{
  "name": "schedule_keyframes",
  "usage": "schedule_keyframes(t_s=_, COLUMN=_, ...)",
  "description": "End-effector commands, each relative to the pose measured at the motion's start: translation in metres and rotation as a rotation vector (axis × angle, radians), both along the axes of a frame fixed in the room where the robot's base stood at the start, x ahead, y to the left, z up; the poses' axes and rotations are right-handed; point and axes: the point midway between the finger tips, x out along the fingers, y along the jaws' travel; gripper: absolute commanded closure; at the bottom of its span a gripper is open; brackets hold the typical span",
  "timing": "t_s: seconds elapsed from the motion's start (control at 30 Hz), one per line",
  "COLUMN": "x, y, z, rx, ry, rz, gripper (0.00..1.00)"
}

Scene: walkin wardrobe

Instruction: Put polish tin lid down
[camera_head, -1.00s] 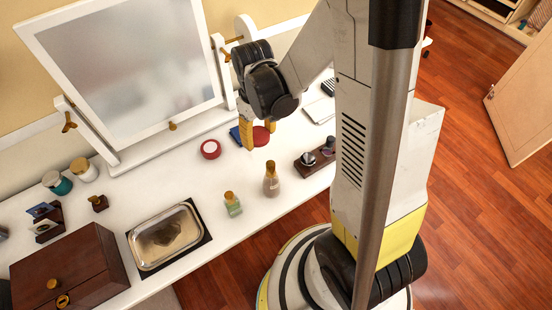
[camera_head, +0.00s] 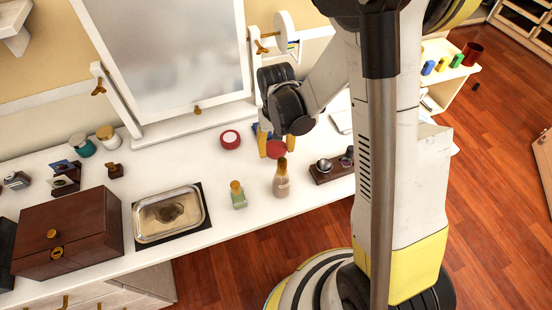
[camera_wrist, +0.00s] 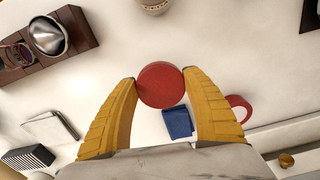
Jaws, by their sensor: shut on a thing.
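The polish tin lid (camera_wrist: 160,85) is a round, dark red disc between the yellow fingertips of my gripper (camera_wrist: 159,84) in the wrist view. My gripper (camera_head: 275,145) is shut on it. In the head view the lid (camera_head: 275,150) shows between the fingers, over the white dressing table; the gap to the surface is hard to tell. A red round tin (camera_head: 230,139) with a pale centre sits on the table to the left of the gripper. It shows in the wrist view (camera_wrist: 240,106) behind the right finger, partly hidden.
A dark blue item (camera_wrist: 177,122) lies beside the lid. A brown bottle (camera_head: 281,179) and green bottle (camera_head: 237,196) stand nearby. A dark wooden holder (camera_head: 330,172) is at right, a metal tray (camera_head: 168,214) at left. The mirror (camera_head: 165,55) stands behind. White tabletop around the red tin is clear.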

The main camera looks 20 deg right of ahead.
Motion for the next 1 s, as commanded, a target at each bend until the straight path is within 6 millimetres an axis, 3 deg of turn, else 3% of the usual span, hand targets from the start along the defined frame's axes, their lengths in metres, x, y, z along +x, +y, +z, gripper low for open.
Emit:
schedule_keyframes(t_s=0.3, x=0.001, y=0.001, z=-0.04, rx=0.0, ry=0.0, rz=0.0, gripper=0.54)
schedule_keyframes(t_s=0.7, x=0.001, y=0.001, z=-0.045, rx=0.0, ry=0.0, rz=0.0, gripper=0.54)
schedule_keyframes(t_s=0.73, x=0.001, y=0.001, z=-0.044, rx=0.0, ry=0.0, rz=0.0, gripper=0.36)
schedule_keyframes(t_s=0.8, x=0.001, y=0.001, z=-0.043, rx=0.0, ry=0.0, rz=0.0, gripper=0.21)
schedule_keyframes(t_s=1.0, x=0.001, y=0.001, z=-0.043, rx=0.0, ry=0.0, rz=0.0, gripper=0.21)
